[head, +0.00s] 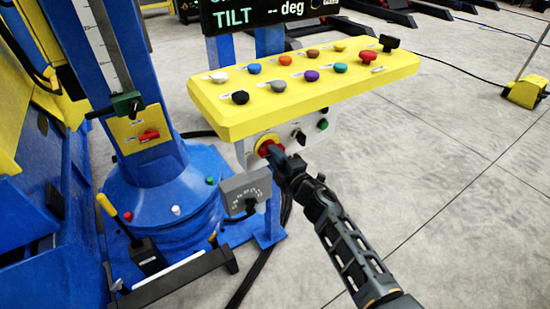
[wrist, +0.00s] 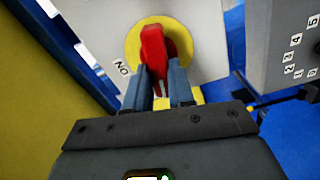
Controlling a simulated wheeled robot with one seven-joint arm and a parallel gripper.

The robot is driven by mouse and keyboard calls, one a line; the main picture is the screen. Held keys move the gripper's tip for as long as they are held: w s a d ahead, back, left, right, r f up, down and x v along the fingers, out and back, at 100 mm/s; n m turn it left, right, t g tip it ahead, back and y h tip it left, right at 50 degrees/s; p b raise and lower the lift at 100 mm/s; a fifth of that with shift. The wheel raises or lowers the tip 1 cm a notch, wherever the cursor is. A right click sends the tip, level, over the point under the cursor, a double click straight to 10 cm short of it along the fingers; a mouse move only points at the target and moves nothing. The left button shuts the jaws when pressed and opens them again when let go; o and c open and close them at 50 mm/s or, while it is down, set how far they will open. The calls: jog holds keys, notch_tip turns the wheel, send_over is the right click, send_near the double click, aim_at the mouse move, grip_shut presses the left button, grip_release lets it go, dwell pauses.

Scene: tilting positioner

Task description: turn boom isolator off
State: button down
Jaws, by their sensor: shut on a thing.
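A red rotary handle on a round yellow plate (head: 262,140) sits on the front of the grey box under the yellow button panel. I take it for the boom isolator, as no name label is readable. In the wrist view the red handle (wrist: 153,58) stands nearly upright in the picture on its yellow disc (wrist: 183,36). A label, apparently "ON" seen upside down, is left of the disc. My gripper (head: 276,153) reaches the handle from the lower right. In the wrist view its fingers (wrist: 160,85) are shut on the handle, one on each side, hiding its lower part.
The yellow panel (head: 215,118) with several coloured buttons overhangs the handle. A black selector (head: 299,136) and a green button (head: 323,124) are to its right. A grey numbered dial box (head: 245,190) is just below left. Another red handle (head: 148,135) is on the blue column.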

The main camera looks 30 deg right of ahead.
jog(key=shift+f+n+b, duration=0.15)
jog(key=shift+n+b, duration=0.15)
jog(key=shift+n, duration=0.8)
jog(key=c, duration=1)
grip_release()
jog(key=shift+o, duration=0.2)
jog(key=shift+s, duration=0.1)
jog(key=s+p, duration=0.1)
jog(key=s, duration=0.6)
jog(key=shift+s, duration=0.35)
